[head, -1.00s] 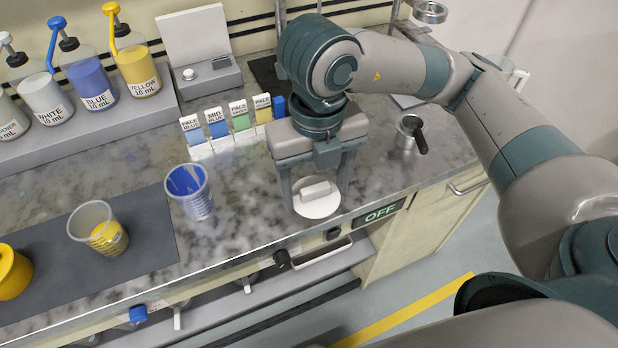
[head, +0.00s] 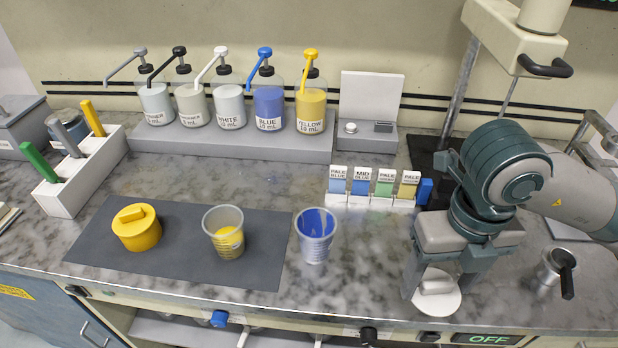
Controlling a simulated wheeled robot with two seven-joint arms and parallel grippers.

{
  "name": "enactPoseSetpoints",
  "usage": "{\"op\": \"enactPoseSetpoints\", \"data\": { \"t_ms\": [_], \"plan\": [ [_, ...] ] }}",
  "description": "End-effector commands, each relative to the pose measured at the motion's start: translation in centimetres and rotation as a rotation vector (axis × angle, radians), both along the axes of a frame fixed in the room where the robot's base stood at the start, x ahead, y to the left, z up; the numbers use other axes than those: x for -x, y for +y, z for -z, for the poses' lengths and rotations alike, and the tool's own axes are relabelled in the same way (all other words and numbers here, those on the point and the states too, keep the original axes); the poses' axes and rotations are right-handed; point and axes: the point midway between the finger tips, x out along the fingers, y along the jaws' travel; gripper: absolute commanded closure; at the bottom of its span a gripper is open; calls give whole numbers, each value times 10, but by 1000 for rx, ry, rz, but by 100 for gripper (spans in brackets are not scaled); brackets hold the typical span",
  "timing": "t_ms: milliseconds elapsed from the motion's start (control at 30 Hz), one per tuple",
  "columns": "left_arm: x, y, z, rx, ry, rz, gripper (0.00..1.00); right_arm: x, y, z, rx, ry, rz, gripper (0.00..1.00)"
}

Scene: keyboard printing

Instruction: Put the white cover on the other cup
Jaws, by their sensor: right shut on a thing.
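The white cover (head: 443,302) is a round disc with a raised bar handle. It is between the fingers of my right gripper (head: 437,284), which is shut on the handle over the counter's front right part. A clear cup with yellow liquid (head: 224,233) stands upright and uncovered on the dark mat. A cup with blue inside (head: 315,236) stands uncovered on the bare counter, just right of the mat. My left gripper is not in view.
Several pump bottles (head: 269,105) stand on a grey step (head: 180,140) at the back. Colour sample cards (head: 361,187) stand behind the blue cup. A white rack with coloured handles (head: 62,198) is at left. A metal pot with a black handle (head: 552,268) is at right. Counter between blue cup and gripper is clear.

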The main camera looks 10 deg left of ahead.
Motion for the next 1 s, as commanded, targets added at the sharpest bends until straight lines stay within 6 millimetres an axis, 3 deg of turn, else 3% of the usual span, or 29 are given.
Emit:
{"op": "enactPoseSetpoints", "data": {
  "t_ms": [1000],
  "plan": [
    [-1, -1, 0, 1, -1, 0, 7, -58, -21, 3, -15, 16, -1560, 55]
  ]
}}
